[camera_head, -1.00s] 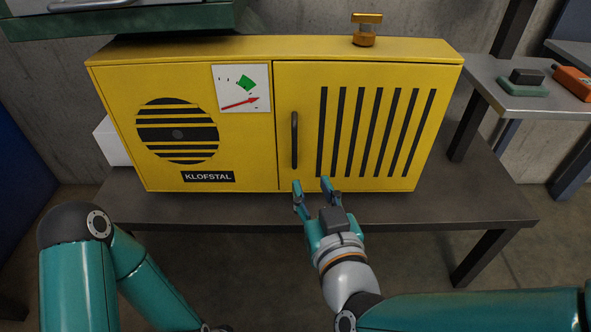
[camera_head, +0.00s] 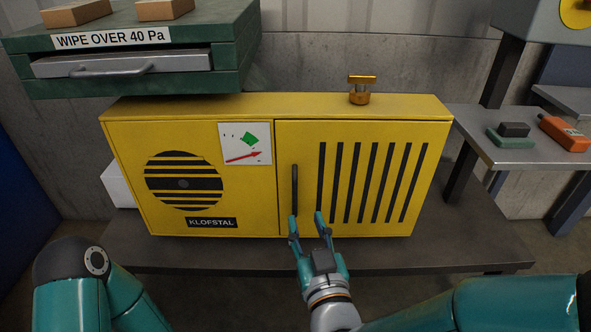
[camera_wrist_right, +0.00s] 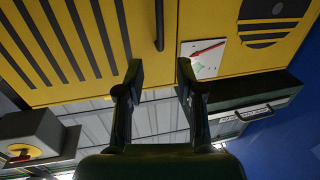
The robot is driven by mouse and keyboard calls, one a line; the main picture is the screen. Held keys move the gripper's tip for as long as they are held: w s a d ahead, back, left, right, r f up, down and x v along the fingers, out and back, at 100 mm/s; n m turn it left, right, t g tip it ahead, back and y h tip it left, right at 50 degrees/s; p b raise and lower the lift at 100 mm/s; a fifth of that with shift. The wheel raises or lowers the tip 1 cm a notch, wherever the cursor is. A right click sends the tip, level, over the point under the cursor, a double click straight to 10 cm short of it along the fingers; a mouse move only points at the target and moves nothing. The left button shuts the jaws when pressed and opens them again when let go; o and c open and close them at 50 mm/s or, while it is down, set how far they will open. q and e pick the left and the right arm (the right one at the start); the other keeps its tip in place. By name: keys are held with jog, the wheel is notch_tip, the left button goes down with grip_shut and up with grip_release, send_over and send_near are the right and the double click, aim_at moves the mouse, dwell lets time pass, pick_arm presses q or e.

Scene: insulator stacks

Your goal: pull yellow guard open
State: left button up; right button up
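The yellow guard (camera_head: 397,215) is the right-hand door of a yellow cabinet, with dark vertical slots, and it looks closed. Its dark upright handle (camera_head: 294,182) is near the door's left edge; it also shows in the right wrist view (camera_wrist_right: 159,24). My right gripper (camera_head: 306,218) is open and empty, in front of the door at the handle's lower end. In the right wrist view, my gripper's fingertips (camera_wrist_right: 159,74) are apart and the handle's end lies just beyond the gap between them. My left gripper is out of view; only its arm shows.
A brass knob (camera_head: 361,90) stands on the cabinet top. A green drawer unit (camera_head: 235,45) with blocks on it is at upper left. The dark table (camera_head: 480,250) has bare surface right of the cabinet. A side table (camera_head: 490,150) holds a green-and-black item and an orange device.

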aim_at(296, 188)
jog(key=w+p, duration=0.1)
jog(key=w, duration=0.2)
jog(key=w+a+p, duration=0.1)
jog(key=w, duration=0.3)
jog(key=w+a+p, duration=0.1)
jog(key=w, duration=0.3)
jog(key=shift+w+a, duration=0.1)
jog(key=shift+a, duration=0.05)
grip_shut()
